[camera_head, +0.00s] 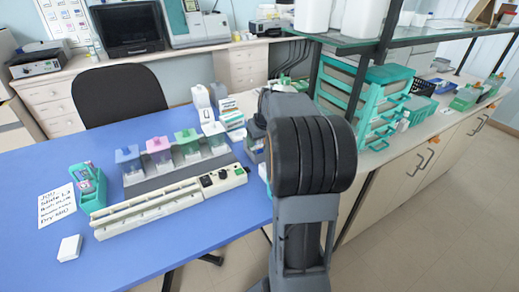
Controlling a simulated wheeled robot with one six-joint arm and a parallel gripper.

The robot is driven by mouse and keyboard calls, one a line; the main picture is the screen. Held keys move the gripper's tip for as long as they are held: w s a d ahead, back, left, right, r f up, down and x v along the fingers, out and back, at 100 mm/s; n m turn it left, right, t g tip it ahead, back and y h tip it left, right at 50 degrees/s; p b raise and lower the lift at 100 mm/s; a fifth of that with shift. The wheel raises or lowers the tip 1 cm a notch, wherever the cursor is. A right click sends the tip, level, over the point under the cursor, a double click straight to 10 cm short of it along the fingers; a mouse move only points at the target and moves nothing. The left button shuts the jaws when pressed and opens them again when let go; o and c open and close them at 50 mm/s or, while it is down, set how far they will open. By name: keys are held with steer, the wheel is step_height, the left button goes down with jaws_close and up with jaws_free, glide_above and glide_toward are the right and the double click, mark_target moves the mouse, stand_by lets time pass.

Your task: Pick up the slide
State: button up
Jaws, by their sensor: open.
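I cannot clearly make out a single slide. A teal holder (89,187) with small dark and pink items in it lies at the left of the blue table, and I cannot tell whether a slide is among them. My gripper is not visible.
A handwritten note (57,205) and a small white block (69,248) lie on the blue table (150,258). White bottles and boxes (231,113) stand behind the unit. A black chair (118,100) is behind the table. A glass shelf (395,40) and teal drawers (365,95) stand right.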

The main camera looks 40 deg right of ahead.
jaws_close()
stand_by(0.5)
steer(key=shift+r, duration=0.1)
